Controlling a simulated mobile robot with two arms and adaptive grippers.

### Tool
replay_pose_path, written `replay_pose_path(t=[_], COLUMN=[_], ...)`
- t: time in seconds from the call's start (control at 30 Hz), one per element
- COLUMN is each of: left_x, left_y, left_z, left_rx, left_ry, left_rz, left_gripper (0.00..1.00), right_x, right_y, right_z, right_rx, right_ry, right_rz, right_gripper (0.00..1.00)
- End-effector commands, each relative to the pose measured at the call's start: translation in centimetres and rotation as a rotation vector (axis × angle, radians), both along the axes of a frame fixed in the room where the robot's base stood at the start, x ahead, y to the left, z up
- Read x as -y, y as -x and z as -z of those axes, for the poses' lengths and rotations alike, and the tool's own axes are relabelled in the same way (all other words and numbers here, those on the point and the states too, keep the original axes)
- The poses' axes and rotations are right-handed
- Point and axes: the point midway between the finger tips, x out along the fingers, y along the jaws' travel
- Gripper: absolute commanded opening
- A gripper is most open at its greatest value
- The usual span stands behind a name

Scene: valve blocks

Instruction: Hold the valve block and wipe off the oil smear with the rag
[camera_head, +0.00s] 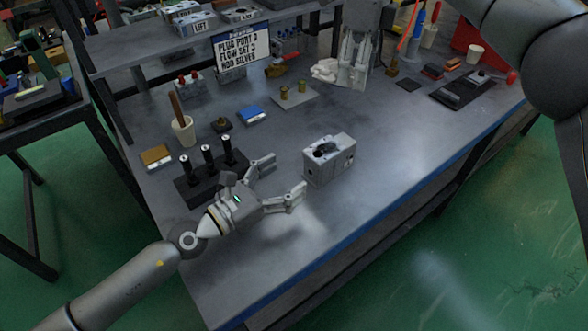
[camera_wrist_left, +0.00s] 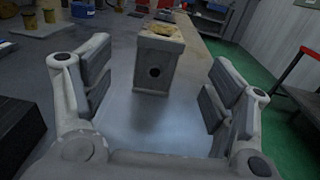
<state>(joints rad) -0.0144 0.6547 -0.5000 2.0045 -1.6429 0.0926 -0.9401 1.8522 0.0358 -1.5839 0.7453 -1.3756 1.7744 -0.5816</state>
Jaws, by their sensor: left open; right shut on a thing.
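The valve block (camera_head: 330,162) is a grey metal block standing on the bench, with a dark smear (camera_head: 324,150) on its top. In the left wrist view the block (camera_wrist_left: 158,68) stands ahead, roughly between the fingers, with a round hole in its near face. My left gripper (camera_head: 284,176) is open and empty, just left of the block and apart from it. My right gripper (camera_head: 350,72) is shut on the white crumpled rag (camera_head: 323,70), raised above the back of the bench, away from the block.
Left of my left gripper is a black rack (camera_head: 205,178) with upright black-handled tools. A cup (camera_head: 183,130), a blue box (camera_head: 251,115) and a plate with brass parts (camera_head: 293,96) lie further back. A sign (camera_head: 240,46) stands at the rear. The bench front right of the block is clear.

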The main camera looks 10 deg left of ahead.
Motion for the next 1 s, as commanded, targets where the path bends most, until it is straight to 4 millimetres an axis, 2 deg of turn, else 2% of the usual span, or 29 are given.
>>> replay_pose_path(t=[0.27,0.5,0.7,1.0], left_x=[1.9,5.0,6.9,7.9], left_y=[-2.1,-5.7,-7.9,-8.8], left_z=[-0.1,-0.1,0.0,0.0], left_rx=[0.0,-0.001,-0.001,-0.001], left_ry=[0.005,0.003,0.0,-0.001], left_rz=[-0.002,0.0,0.0,0.002], left_gripper=[0.79,0.79,0.79,0.79], right_x=[0.0,0.0,0.0,0.0], right_y=[0.0,0.0,0.0,0.0], right_z=[0.0,0.0,0.0,0.0], right_rx=[0.0,0.0,0.0,0.0], right_ry=[0.0,0.0,0.0,0.0], right_rz=[0.0,0.0,0.0,0.0], right_gripper=[0.27,0.27,0.27,0.27])
